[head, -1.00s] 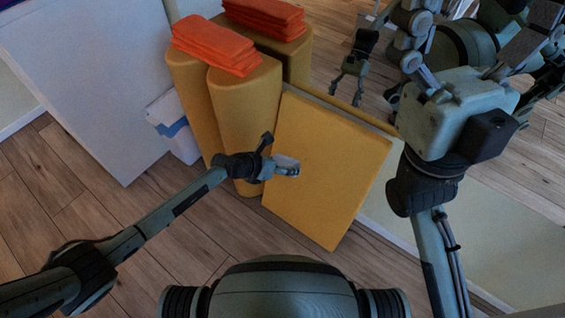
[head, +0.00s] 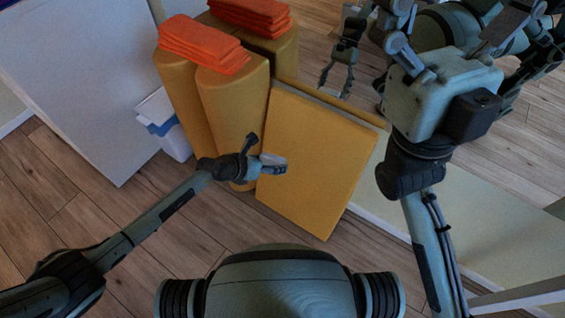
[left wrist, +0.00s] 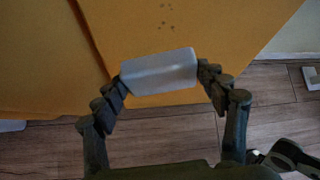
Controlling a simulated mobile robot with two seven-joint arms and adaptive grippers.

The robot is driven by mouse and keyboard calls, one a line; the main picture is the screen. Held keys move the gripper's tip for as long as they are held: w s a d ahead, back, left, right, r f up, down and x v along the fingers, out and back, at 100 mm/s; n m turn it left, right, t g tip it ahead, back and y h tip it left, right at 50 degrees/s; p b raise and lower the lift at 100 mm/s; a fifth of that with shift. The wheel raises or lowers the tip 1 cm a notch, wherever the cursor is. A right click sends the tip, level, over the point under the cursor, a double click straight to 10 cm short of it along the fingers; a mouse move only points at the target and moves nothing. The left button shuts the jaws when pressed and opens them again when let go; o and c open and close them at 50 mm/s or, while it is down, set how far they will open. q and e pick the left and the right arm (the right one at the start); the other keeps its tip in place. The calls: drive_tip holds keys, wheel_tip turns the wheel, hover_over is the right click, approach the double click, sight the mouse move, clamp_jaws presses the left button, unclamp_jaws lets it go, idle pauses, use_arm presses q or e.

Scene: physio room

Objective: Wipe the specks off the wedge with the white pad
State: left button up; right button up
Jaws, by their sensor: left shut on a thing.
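The wedge (head: 318,165) is a large yellow padded block with a broad sloping face, in the middle of the head view. My left gripper (head: 265,164) is over its left edge and shut on the white pad (head: 274,160). In the left wrist view the pad (left wrist: 160,72) is a pale block between the two fingertips (left wrist: 161,76). Several small dark specks (left wrist: 166,17) show on the wedge face (left wrist: 220,35), beyond the pad. I cannot tell whether the pad touches the wedge.
Yellow bolsters (head: 232,115) with stacked orange towels (head: 200,42) stand left of the wedge. A white and blue bin (head: 168,128) and a white cabinet (head: 85,80) are further left. Behind the wedge, robot parts show, apparently mirrored. Wooden floor (head: 215,235) in front is clear.

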sight(274, 155)
use_arm(q)
drive_tip(key=w+d+b, duration=0.1)
drive_tip(key=w+d, duration=0.1)
drive_tip(key=w, duration=0.1)
drive_tip(key=shift+d, duration=0.1)
drive_tip(key=shift+w+d+b, duration=0.65)
drive_tip(key=shift+w, duration=0.2)
drive_tip(key=shift+w+d+f+b, duration=0.2)
drive_tip(key=shift+w+d+b, duration=0.2)
drive_tip(key=shift+w+b, duration=0.15)
drive_tip(key=shift+w+d+f+b, duration=0.15)
drive_tip(key=shift+w+d+b, duration=0.25)
drive_tip(key=shift+w+b, duration=0.15)
idle(0.5)
drive_tip(key=shift+s+d+r+p, duration=0.2)
drive_tip(key=shift+s+d+p, duration=0.6)
drive_tip(key=shift+d+p, duration=0.3)
drive_tip(key=shift+s+d+p, duration=0.35)
drive_tip(key=shift+s+p, duration=0.05)
drive_tip(key=shift+p, duration=0.1)
drive_tip(key=shift+d+f, duration=0.2)
drive_tip(key=shift+w+a+f+b, duration=0.1)
drive_tip(key=shift+w+a+b, duration=0.5)
drive_tip(key=shift+w+a, duration=0.35)
drive_tip(key=shift+w+a+r, duration=0.2)
drive_tip(key=shift+w+a, duration=0.15)
drive_tip(key=shift+a, duration=0.35)
